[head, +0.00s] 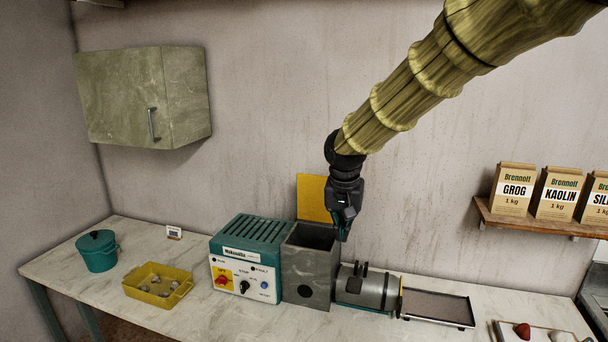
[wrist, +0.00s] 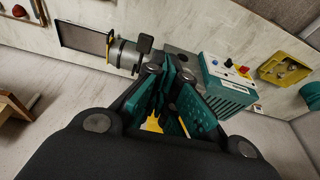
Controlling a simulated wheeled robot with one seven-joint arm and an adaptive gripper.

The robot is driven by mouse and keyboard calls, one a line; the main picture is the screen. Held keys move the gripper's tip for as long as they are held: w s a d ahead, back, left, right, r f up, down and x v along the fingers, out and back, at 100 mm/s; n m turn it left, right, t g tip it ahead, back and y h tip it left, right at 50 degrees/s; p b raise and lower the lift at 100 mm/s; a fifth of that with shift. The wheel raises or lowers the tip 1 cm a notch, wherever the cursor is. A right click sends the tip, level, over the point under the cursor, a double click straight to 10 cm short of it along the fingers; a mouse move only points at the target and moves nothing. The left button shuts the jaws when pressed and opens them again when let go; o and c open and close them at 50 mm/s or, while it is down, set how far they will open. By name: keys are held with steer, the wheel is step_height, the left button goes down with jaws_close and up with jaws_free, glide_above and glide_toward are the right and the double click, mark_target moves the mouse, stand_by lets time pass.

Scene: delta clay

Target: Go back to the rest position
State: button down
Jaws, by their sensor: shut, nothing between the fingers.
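My gripper (head: 343,232) hangs from my arm over the right side of the open grey hopper (head: 307,264), pointing down. In the wrist view my gripper (wrist: 172,125) has its teal fingers together with nothing held between them. The hopper belongs to a machine with a teal control box (head: 248,258) on its left and a metal barrel (head: 366,289) on its right. The hopper's yellow lid (head: 314,198) stands raised behind the opening. What lies in the hopper cannot be seen.
A yellow tray (head: 158,286) with several small lumps and a teal lidded pot (head: 97,251) stand at left. A dark flat tray (head: 437,307) lies right of the barrel. A wall cabinet (head: 143,97) and a shelf of paper bags (head: 513,189) flank the arm. Open air surrounds the gripper above the counter.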

steer(key=s+d+f+n+g+y+b, duration=0.15)
steer(key=s+f, duration=0.35)
steer(key=f, duration=0.9)
steer(key=s+f+b, duration=0.3)
steer(key=s+f, duration=0.3)
steer(key=f, duration=0.8)
steer(key=s+d+f+g+y+b, duration=0.15)
steer(key=s+f, duration=0.35)
steer(key=f, duration=0.9)
steer(key=s+d+f+b, duration=0.2)
steer(key=s+d+f, duration=0.1)
steer(key=s+f, duration=0.4)
steer(key=s+d+f+n+h+b, duration=0.1)
steer(key=s+d+f+b, duration=0.1)
steer(key=s+f, duration=0.6)
steer(key=s+d+f+h+b, duration=0.1)
steer(key=s+d+f, duration=0.4)
steer(key=s, duration=1.1)
step_height(320, 180, down, 3)
steer(key=shift+r+b, duration=0.2)
steer(key=shift+b, duration=0.45)
steer(key=shift+d, duration=0.1)
